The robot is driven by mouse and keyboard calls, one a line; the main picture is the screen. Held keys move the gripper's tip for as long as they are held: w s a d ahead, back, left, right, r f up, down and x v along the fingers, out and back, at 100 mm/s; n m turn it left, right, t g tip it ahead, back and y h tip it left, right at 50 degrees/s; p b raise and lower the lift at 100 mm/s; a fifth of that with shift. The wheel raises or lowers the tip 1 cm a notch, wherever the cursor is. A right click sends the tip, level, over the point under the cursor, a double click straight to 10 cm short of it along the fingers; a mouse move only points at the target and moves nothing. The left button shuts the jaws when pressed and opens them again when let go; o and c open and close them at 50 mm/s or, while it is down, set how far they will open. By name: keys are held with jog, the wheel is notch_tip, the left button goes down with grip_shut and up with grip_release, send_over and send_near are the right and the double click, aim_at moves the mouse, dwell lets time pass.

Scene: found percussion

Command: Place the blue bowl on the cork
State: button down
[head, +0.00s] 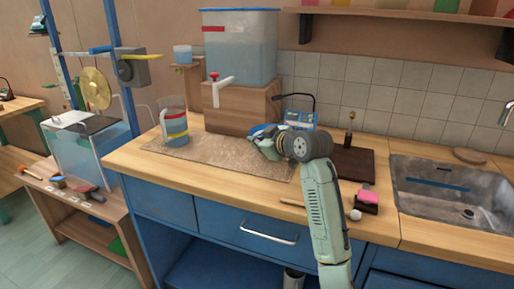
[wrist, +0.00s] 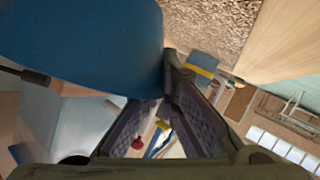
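The blue bowl (head: 262,129) is at the back right of the speckled brown cork mat (head: 205,152), partly hidden behind my gripper (head: 260,143). In the wrist view the blue bowl (wrist: 80,40) fills the upper left, close to the camera. My gripper (wrist: 163,90) is shut on its edge, one fingertip in front of the wall and the other hidden behind it. The cork (wrist: 205,25) shows beyond the bowl. The bowl seems held above the mat; I cannot tell the exact gap.
A clear jug (head: 173,122) with coloured bands stands on the cork's left end. A wooden box (head: 243,108) bearing a water tank (head: 240,50) with a tap stands behind. A dark board (head: 352,163), a pink block (head: 368,196) and a sink (head: 450,188) lie to the right.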

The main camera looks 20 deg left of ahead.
jog(key=shift+w+f+p, duration=0.1)
jog(key=shift+f+p, duration=0.5)
jog(key=shift+f, duration=1.1)
jog(key=shift+f, duration=0.1)
jog(key=c, duration=1.8)
grip_release()
jog(key=b+v, duration=0.2)
jog(key=v, duration=1)
jog(key=shift+b, duration=0.4)
jog(key=shift+a, duration=0.1)
